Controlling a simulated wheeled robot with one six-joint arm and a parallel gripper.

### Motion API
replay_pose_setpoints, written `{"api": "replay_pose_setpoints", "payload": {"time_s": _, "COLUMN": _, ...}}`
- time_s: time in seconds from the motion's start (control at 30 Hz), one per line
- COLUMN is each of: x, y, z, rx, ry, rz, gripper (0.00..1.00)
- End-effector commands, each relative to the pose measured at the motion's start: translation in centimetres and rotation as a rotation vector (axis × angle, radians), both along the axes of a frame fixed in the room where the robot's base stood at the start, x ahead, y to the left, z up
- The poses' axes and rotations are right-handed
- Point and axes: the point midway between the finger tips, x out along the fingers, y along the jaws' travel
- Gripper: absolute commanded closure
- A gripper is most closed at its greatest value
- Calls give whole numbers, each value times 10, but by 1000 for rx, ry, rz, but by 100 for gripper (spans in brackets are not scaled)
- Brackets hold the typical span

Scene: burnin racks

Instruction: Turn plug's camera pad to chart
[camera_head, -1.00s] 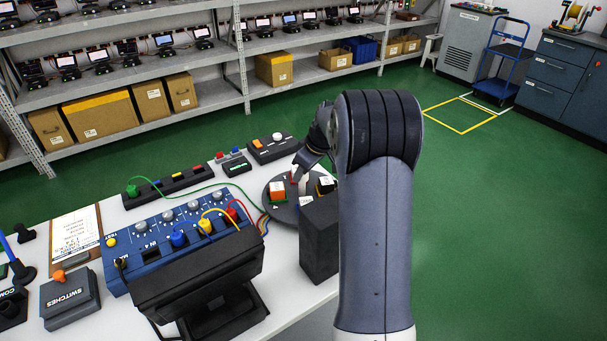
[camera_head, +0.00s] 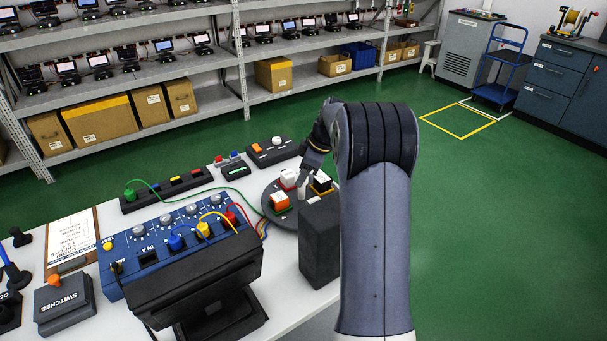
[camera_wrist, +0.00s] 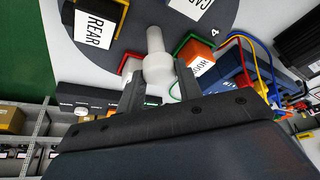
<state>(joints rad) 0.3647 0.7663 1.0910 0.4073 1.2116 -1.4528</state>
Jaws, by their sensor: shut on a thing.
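A dark round turntable (camera_head: 283,216) carries several coloured blocks and stands at the table's right end. In the wrist view it fills the top (camera_wrist: 160,20). My gripper (camera_wrist: 158,80) is shut on a white peg (camera_wrist: 156,45) that stands on the turntable. An orange block (camera_head: 280,202) on a green base, a white-topped block with red sides (camera_head: 289,176) and a black white-topped block (camera_head: 322,182) surround the peg. I cannot tell which thing is the chart.
A black box (camera_head: 319,240) stands close in front of the turntable. A blue panel (camera_head: 125,274) with knobs and coloured cables lies left of it. A clipboard (camera_head: 72,245) and a SWITCHES box (camera_head: 63,303) are farther left. A green cable runs to the turntable.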

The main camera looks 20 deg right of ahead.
Motion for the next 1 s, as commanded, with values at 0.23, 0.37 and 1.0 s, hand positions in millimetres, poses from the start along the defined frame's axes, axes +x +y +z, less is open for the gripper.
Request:
{"api": "replay_pose_setpoints", "payload": {"time_s": 0.23, "x": 0, "y": -1, "z": 0, "rx": -1, "ry": -1, "rz": 19, "gripper": 100}}
{"api": "replay_pose_setpoints", "payload": {"time_s": 0.37, "x": 0, "y": -1, "z": 0, "rx": -1, "ry": -1, "rz": 21, "gripper": 100}}
{"api": "replay_pose_setpoints", "payload": {"time_s": 1.0, "x": 0, "y": 0, "z": 0, "rx": 0, "ry": 0, "rz": 21, "gripper": 44}}
